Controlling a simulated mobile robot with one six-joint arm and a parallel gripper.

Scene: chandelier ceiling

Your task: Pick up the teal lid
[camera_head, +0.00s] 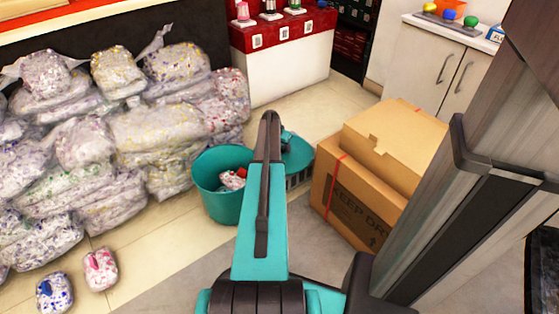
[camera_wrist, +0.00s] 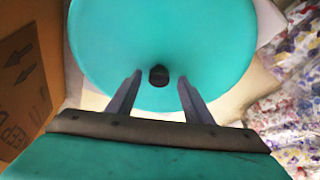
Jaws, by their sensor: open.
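The teal lid (camera_head: 299,158) shows in the head view just right of my arm, which partly covers it. In the wrist view the round teal lid (camera_wrist: 200,35) fills the upper middle, with a small dark knob (camera_wrist: 158,75) near its lower part. My gripper (camera_wrist: 160,79) is open, its two fingers on either side of the knob in the picture. I cannot tell whether the fingertips are level with the knob or short of it. Nothing is held.
A teal bin (camera_head: 217,200) with some waste inside stands left of the lid. Cardboard boxes (camera_head: 365,180) stand close on the right. Stacked clear bags (camera_head: 120,130) fill the left side, with two small bags (camera_head: 100,268) on the floor. A grey column rises at the right.

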